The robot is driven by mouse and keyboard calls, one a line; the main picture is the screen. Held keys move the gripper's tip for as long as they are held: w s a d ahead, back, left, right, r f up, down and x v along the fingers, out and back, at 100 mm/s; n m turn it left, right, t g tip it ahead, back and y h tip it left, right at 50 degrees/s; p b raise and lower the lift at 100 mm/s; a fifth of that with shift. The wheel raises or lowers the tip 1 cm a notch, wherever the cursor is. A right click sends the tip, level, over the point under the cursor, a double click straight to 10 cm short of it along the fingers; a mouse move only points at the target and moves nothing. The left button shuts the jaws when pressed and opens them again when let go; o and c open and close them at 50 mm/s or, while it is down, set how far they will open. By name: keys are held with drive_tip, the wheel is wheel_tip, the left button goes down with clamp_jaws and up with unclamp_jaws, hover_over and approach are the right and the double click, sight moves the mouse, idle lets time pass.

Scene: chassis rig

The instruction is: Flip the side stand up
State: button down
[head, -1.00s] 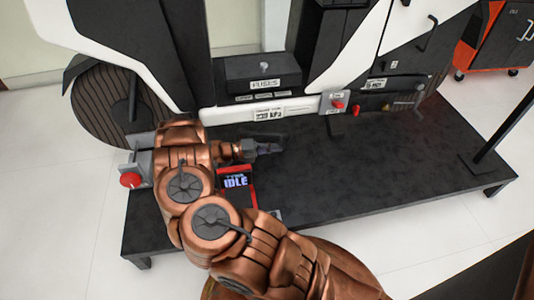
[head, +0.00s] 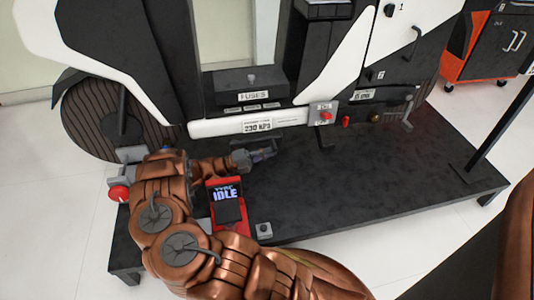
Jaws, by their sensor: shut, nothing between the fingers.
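The white and black vehicle chassis (head: 224,127) stands on a black platform. My gripper (head: 264,155) is low over the platform, in front of the chassis's lower edge. Its dark fingers point right, look closed and hold nothing visible. A thin dark bar (head: 262,141) shows just behind the fingers, under the white sill; I cannot tell if they touch. A small grey lever (head: 407,115) hangs at the chassis's right end, well away from my gripper. No label marks the side stand, so I cannot tell for sure which part it is.
A red-framed display reading IDLE (head: 226,200) stands beside my arm. A fuse box (head: 250,82) and a red button (head: 326,115) are on the chassis. A red knob (head: 119,193) is at the left. A dark post (head: 500,120) stands there.

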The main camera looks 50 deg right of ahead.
drive_tip(key=v, duration=1.2)
idle(0.6)
